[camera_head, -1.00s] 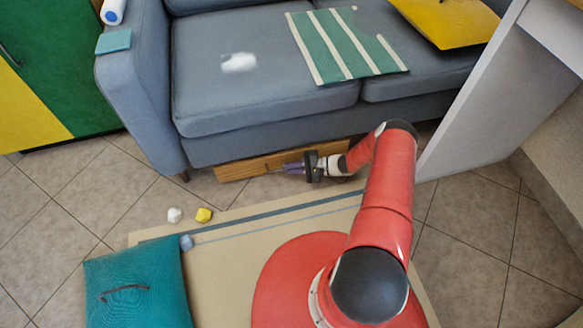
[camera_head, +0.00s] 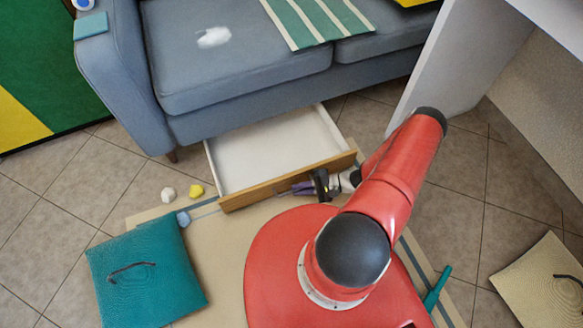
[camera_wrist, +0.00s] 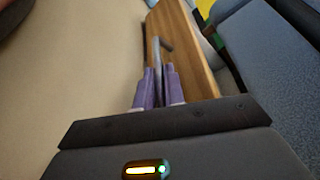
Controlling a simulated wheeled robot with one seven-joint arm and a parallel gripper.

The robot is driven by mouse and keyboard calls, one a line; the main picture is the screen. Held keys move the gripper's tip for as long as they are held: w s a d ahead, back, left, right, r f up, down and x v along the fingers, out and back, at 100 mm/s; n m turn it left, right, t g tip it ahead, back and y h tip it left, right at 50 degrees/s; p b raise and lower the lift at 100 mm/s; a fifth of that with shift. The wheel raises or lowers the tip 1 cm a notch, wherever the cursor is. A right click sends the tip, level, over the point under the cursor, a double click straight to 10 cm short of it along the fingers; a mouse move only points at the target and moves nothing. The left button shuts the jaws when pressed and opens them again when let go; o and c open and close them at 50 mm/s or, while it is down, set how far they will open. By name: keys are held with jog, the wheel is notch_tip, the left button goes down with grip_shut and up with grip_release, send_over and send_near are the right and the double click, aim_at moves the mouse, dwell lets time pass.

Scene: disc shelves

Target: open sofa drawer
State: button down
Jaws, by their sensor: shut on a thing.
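The sofa drawer (camera_head: 275,148) is pulled well out from under the blue-grey sofa (camera_head: 240,75). Its inside is white and looks empty. Its wooden front (camera_head: 250,194) faces my base and also shows in the wrist view (camera_wrist: 185,40). My gripper (camera_head: 292,189) is at the right part of the drawer front, on its outer side. In the wrist view the purple fingers (camera_wrist: 157,80) are closed together around the grey bar handle (camera_wrist: 157,52). The handle is partly hidden by the fingers.
A teal cushion (camera_head: 148,275) lies on the floor at left, with glasses on it. White (camera_head: 168,194) and yellow (camera_head: 196,190) lumps lie left of the drawer. A beige cushion (camera_head: 545,285) lies at right. A white panel (camera_head: 440,75) stands right of the sofa.

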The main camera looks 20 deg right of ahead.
jog(key=shift+s, duration=2.55)
jog(key=shift+d, duration=0.1)
jog(key=c, duration=1.5)
grip_release()
jog(key=v, duration=0.7)
jog(key=shift+s+d, duration=0.1)
jog(key=shift+d, duration=0.15)
jog(key=shift+d+r, duration=0.1)
